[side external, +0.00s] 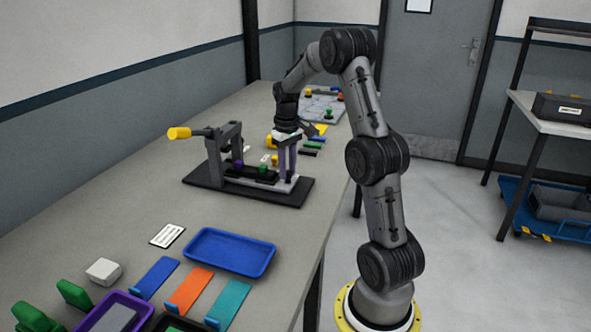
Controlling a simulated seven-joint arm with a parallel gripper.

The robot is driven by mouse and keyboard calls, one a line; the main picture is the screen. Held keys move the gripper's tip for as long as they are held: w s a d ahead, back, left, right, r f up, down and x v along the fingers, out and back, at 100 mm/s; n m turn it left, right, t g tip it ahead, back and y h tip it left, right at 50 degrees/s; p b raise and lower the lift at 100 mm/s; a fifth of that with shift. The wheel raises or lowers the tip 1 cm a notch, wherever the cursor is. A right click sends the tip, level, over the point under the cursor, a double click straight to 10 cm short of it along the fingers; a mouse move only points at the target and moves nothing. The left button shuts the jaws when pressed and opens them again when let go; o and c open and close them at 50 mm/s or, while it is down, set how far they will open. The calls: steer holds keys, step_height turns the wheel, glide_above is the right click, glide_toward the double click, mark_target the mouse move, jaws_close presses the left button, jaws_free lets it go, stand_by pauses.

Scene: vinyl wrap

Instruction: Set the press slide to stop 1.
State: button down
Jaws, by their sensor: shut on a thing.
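The press (222,150) stands on a black base plate (218,184) on the bench, with a yellow-ended lever (180,133) pointing left. Its slide (245,174) lies low along the base. Purple (238,163), green (263,168) and yellow (275,159) markers show along or beside it. The exact part between the fingers is too small to make out. Which stop the slide is at cannot be told from here.
A blue tray (231,253), a white card (167,235) and blue, orange (190,289) and teal strips lie in front. Green holders and a purple bin (147,309) are front left. Small coloured pieces and a grey board (322,107) lie behind the press. Bench left of the press is clear.

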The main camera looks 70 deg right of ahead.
steer(key=shift+w+r, duration=0.1)
steer(key=shift+w, duration=0.3)
steer(key=c, duration=0.6)
jaws_free()
step_height(320, 180, up, 14)
